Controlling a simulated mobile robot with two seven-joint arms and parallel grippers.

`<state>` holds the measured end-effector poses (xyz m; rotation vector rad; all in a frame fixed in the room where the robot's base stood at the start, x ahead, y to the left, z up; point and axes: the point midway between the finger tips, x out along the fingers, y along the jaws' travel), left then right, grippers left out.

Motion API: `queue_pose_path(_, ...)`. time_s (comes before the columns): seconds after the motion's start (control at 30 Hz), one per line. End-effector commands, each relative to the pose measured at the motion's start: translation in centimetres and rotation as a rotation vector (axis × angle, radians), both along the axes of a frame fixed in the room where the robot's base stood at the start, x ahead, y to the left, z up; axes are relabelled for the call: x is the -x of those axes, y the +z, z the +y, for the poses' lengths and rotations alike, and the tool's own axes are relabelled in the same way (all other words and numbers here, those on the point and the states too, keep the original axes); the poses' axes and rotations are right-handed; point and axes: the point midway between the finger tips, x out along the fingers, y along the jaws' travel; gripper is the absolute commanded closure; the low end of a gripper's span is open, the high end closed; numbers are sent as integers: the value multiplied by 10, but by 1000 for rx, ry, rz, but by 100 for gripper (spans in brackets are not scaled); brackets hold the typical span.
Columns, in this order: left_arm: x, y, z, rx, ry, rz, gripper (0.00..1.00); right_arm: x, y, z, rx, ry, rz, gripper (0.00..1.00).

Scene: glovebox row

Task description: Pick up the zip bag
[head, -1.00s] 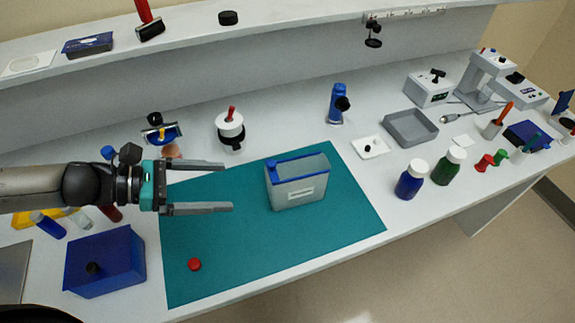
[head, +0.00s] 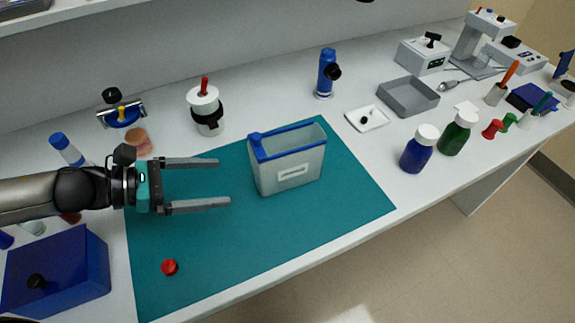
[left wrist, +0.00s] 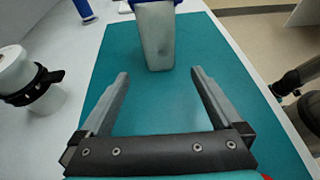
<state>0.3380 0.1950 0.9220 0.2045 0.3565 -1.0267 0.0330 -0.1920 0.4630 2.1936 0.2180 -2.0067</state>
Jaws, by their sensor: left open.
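The zip bag (head: 287,170) is a translucent grey pouch with a blue strip along its top and a pale label on its front. It stands upright on the teal mat (head: 340,222). My left gripper (head: 225,182) is open and empty, to the left of the bag, with its fingers pointing at the bag's narrow side. In the left wrist view the bag (left wrist: 155,40) is beyond the open fingertips, roughly centred between them, with a gap. Its top is cut off there. My right gripper is not in the head view.
A red cap (head: 170,267) lies on the mat's near left. A blue box (head: 60,275) stands left of the mat. A white container with a black band (head: 206,110) stands behind the mat. Blue (head: 416,150) and green (head: 457,135) bottles stand to the right.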

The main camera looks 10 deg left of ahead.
Motion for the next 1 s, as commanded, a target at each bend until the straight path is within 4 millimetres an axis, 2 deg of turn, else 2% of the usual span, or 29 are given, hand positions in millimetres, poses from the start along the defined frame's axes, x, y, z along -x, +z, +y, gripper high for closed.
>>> queue_pose_path(0.6,-31,-23,-52,3,1,-2,0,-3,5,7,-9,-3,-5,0)
queue_pose_path(1.0,-42,-31,-71,2,-1,-2,0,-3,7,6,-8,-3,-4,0)
